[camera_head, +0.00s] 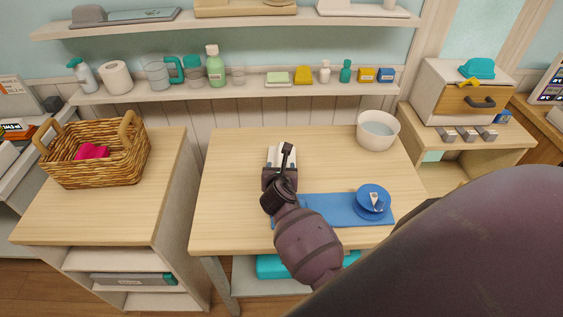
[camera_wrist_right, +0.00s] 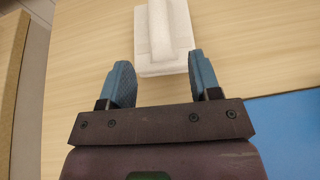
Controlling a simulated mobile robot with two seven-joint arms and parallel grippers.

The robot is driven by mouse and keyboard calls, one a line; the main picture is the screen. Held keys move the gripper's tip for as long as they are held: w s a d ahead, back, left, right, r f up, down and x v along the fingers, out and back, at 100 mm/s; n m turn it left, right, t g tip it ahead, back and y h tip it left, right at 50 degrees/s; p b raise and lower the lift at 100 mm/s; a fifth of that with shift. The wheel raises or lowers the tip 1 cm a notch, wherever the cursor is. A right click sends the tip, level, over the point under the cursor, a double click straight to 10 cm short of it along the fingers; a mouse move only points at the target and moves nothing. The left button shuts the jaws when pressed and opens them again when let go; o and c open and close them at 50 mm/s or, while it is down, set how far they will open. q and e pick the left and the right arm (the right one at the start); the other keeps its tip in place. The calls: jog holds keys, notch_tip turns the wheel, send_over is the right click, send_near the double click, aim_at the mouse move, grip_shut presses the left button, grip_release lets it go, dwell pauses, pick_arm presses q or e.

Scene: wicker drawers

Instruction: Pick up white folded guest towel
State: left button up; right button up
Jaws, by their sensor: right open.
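The white folded guest towel (camera_wrist_right: 165,55) lies flat on the wooden table in the right wrist view, just beyond my fingertips and roughly centred on the gap. It has a raised band along its middle. In the head view the towel (camera_head: 273,156) shows only partly, with my right gripper (camera_head: 287,160) over it and covering much of it. In the wrist view my right gripper (camera_wrist_right: 161,78) is open, its two blue fingers apart with nothing between them. I cannot tell its exact height above the table. My left gripper is not in view.
A blue mat (camera_head: 334,211) with a blue round object (camera_head: 373,200) lies right of my right arm. A white bowl (camera_head: 378,130) stands at the table's back right. A wicker basket (camera_head: 98,166) sits on the left cabinet. A loaded shelf (camera_head: 230,91) runs behind. The table's left part is clear.

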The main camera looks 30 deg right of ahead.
aim_at(281, 162)
jog(key=shift+f+b+x, duration=0.1)
jog(key=shift+b+x, duration=0.2)
jog(key=shift+x, duration=1.05)
jog(key=shift+f+b+x, duration=0.15)
jog(key=shift+b+x, duration=0.15)
jog(key=shift+x, duration=1.05)
jog(key=shift+a, duration=0.1)
jog(key=c, duration=1)
jog(key=shift+r, duration=0.1)
